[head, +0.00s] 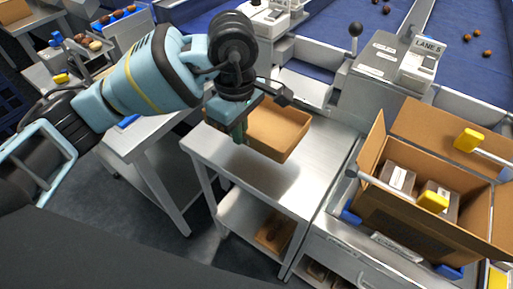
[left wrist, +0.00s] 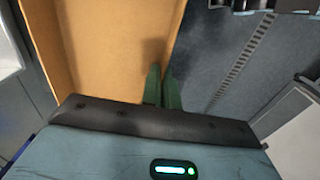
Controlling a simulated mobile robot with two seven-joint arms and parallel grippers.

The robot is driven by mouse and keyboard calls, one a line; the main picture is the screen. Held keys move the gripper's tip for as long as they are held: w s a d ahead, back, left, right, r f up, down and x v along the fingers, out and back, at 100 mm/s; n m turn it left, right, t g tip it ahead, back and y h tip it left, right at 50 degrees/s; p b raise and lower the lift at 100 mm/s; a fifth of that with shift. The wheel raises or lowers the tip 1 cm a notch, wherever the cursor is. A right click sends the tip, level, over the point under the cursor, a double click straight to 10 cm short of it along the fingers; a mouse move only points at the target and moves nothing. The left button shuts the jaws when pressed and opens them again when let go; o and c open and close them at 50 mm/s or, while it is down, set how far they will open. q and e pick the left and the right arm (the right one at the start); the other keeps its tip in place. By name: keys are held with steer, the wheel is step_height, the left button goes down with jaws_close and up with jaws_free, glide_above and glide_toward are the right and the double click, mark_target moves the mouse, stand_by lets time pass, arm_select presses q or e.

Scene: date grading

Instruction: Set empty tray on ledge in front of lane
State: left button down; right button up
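The tan tray (head: 279,127) is in the middle of the head view, over the steel side table (head: 225,150). It looks raised a little, with a shadow beneath it. What shows of its inside is bare. My left gripper (head: 240,131) is at the tray's left side. In the left wrist view the green fingertips (left wrist: 162,88) stand on either side of the wall of the tray (left wrist: 110,45), shut on it. The lane's steel ledge (head: 308,88) lies behind the tray, below the blue lane (head: 325,25). My right gripper is in neither view.
A grey machine (head: 378,65) with a black-knobbed lever stands behind, beside a "LANE 5" sign (head: 428,46). Another tray (head: 273,232) lies on the lower shelf.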

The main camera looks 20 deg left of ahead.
arm_select(q)
glide_above(242, 170)
step_height(242, 170, down, 5)
steer(key=shift+f, duration=0.1)
steer(key=shift+w+f, duration=0.1)
steer(key=shift+f, duration=2.25)
steer(key=c, duration=2.1)
jaws_free()
steer(key=shift+f, duration=0.2)
steer(key=o, duration=0.4)
step_height(242, 170, up, 12)
steer(key=shift+r, duration=0.25)
